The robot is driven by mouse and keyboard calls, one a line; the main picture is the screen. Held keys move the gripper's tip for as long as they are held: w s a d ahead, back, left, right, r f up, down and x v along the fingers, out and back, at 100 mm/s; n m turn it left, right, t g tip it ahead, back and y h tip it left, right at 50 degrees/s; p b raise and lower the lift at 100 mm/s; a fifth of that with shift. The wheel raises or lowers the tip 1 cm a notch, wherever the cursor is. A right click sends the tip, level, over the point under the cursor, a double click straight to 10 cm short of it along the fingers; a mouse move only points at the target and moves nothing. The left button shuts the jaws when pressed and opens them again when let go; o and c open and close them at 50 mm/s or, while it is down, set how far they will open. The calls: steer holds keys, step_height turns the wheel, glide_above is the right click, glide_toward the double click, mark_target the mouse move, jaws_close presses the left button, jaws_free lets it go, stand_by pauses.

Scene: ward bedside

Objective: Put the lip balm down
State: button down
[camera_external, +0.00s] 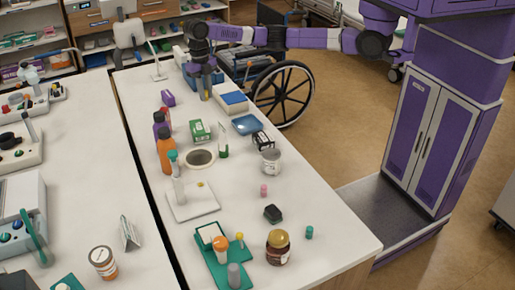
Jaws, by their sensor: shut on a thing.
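My gripper (204,94) is at the far part of the long white table, pointing down with its fingers low over the tabletop. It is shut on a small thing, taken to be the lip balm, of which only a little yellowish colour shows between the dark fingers. I cannot tell whether this thing touches the table.
The white table (225,172) also holds a green-and-white box (200,130), an orange bottle (166,152), a white tin (270,161), a brown jar (278,247) and a green tray (228,268). A wheelchair (283,93) stands beside the table.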

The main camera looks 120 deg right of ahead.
step_height(320, 180, down, 12)
steer(key=shift+f, duration=0.15)
stand_by(0.4)
steer(key=shift+f, duration=0.1)
steer(key=c, duration=1.3)
jaws_free()
step_height(320, 180, up, 12)
steer(key=d, duration=0.1)
steer(key=shift+w+d, duration=0.15)
steer(key=shift+w, duration=0.05)
